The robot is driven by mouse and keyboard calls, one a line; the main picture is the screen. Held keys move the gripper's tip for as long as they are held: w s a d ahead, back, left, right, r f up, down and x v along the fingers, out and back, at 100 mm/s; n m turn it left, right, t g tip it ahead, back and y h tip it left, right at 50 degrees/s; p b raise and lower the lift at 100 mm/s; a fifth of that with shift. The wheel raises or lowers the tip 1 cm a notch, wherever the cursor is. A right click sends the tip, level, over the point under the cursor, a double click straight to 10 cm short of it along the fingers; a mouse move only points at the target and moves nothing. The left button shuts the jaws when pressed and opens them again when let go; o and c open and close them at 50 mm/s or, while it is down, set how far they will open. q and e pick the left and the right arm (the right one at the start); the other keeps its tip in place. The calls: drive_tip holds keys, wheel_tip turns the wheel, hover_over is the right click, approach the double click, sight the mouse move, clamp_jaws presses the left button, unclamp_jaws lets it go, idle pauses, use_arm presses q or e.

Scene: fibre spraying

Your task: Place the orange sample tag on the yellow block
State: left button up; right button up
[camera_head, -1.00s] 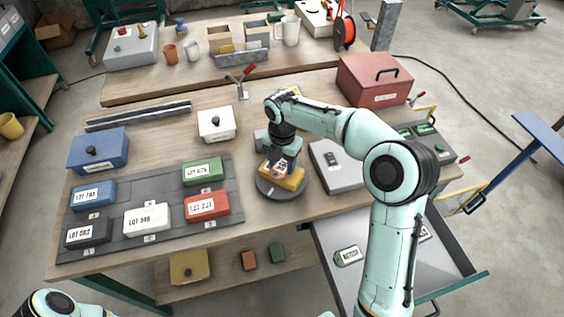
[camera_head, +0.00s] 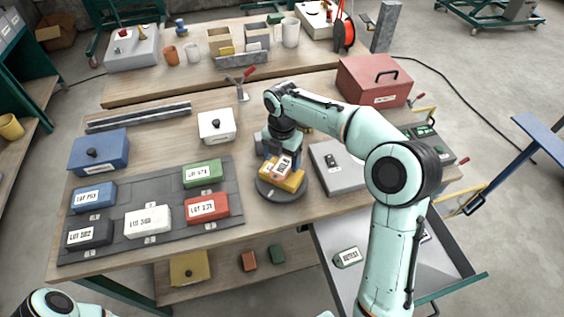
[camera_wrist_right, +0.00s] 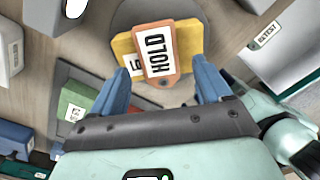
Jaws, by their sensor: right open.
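The orange sample tag (camera_head: 283,166), with a white label reading HOLD, lies on top of the yellow block (camera_head: 294,184). In the wrist view the tag (camera_wrist_right: 160,62) lies across the block (camera_wrist_right: 123,46), partly covering the block's label, and its holed end sticks out past the block's near edge. The block sits on a round dark grey disc (camera_head: 282,194). My right gripper (camera_wrist_right: 160,88) is open, with its blue fingers on either side of the tag's near end and apart from it. My left gripper is not in view.
A grey mat with several labelled blocks, including a red one (camera_head: 207,207), lies left of the disc. A grey case (camera_head: 338,168) stands close on its right. An open drawer (camera_head: 335,232) holds a RETEST tag (camera_head: 348,257). A white lidded box (camera_head: 216,127) stands behind.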

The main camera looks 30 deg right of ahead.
sight(282, 168)
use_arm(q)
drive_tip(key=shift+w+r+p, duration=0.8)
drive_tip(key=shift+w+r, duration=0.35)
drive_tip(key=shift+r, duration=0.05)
use_arm(e)
wheel_tip(282, 168, up, 9)
